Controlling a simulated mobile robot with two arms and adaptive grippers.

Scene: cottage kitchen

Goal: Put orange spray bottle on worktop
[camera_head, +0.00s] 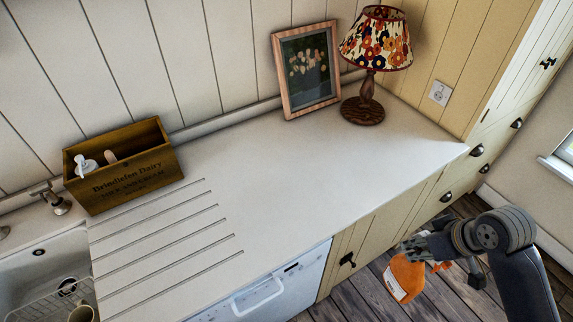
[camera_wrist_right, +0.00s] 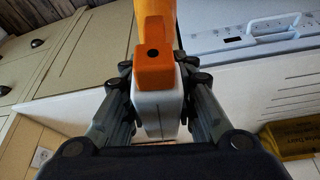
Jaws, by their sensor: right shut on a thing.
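The orange spray bottle (camera_head: 404,277) is in my right gripper (camera_head: 428,248), in front of the cupboards and below the level of the worktop in the head view. In the right wrist view the bottle's orange and white spray head (camera_wrist_right: 155,75) sits between the two fingers of the right gripper (camera_wrist_right: 158,95), which is shut on it. The white worktop (camera_head: 290,160) runs along the wall, with its middle and right part bare. The bottle is apart from the worktop. My left gripper is not in view.
A wooden crate (camera_head: 125,185) with bottles stands at the worktop's left, beside grooves and the sink (camera_head: 50,265). A framed picture (camera_head: 307,70) and a flowered lamp (camera_head: 370,75) stand at the back right. A white dishwasher (camera_head: 265,295) is below the front edge.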

